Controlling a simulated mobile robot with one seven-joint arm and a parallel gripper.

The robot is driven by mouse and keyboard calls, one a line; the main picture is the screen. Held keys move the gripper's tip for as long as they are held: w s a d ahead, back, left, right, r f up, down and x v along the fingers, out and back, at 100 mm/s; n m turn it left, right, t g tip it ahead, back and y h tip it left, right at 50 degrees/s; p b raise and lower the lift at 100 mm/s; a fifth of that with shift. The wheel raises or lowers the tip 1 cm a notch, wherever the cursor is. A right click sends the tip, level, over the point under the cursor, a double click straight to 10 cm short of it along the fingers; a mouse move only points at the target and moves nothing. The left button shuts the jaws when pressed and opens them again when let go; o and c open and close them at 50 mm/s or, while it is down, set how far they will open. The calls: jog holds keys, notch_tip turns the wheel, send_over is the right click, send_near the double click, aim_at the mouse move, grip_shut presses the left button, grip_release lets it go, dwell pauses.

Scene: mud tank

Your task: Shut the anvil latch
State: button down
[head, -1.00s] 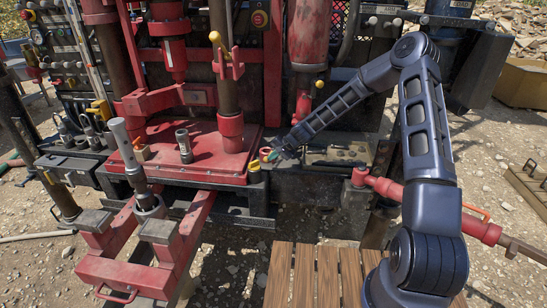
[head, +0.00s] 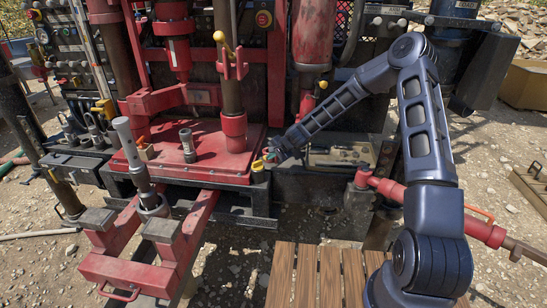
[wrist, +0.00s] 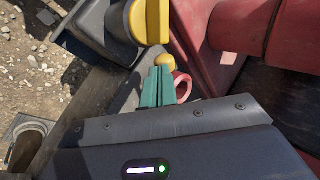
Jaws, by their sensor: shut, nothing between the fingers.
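My gripper (head: 271,156) is at the right edge of a red plate (head: 215,150), beside a small yellow piece (head: 258,164) at the plate's corner. In the wrist view the green fingers of my gripper (wrist: 156,84) are together and hold nothing. A small yellow knob (wrist: 164,60) is just beyond the fingertips and a red ring (wrist: 183,86) is right beside them. A larger yellow block (wrist: 150,22) is further up. I cannot tell which of these parts is the anvil latch, or whether the fingers touch any of them.
A red frame with a grey post (head: 136,155) stands at the front left. A red cylinder (head: 440,205) and a wooden slat deck (head: 310,275) are near my arm. Upright pipes and red machinery crowd the back. Open gravel lies to the right.

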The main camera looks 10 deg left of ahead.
jog(key=m, duration=0.1)
jog(key=a+m+t+h, duration=0.1)
jog(key=m, duration=0.1)
jog(key=a+m+t+h, duration=0.1)
jog(key=shift+w+a, duration=0.15)
jog(key=shift+w, duration=0.1)
jog(key=shift+w+a, duration=0.25)
jog(key=shift+a, duration=0.2)
jog(key=shift+w+a+m+t+h, duration=0.35)
jog(key=shift+w+a+m+h, duration=0.3)
jog(key=shift+m, duration=0.45)
jog(key=shift+w+a+m+t+h, duration=0.4)
jog(key=shift+w+a+m+h, duration=0.3)
jog(key=shift+m, duration=0.4)
jog(key=shift+w+a+m+t+h, duration=0.35)
jog(key=shift+w+a+m+h, duration=0.25)
jog(key=shift+m, duration=0.5)
jog(key=shift+w+d, duration=0.1)
jog(key=shift+w, duration=0.1)
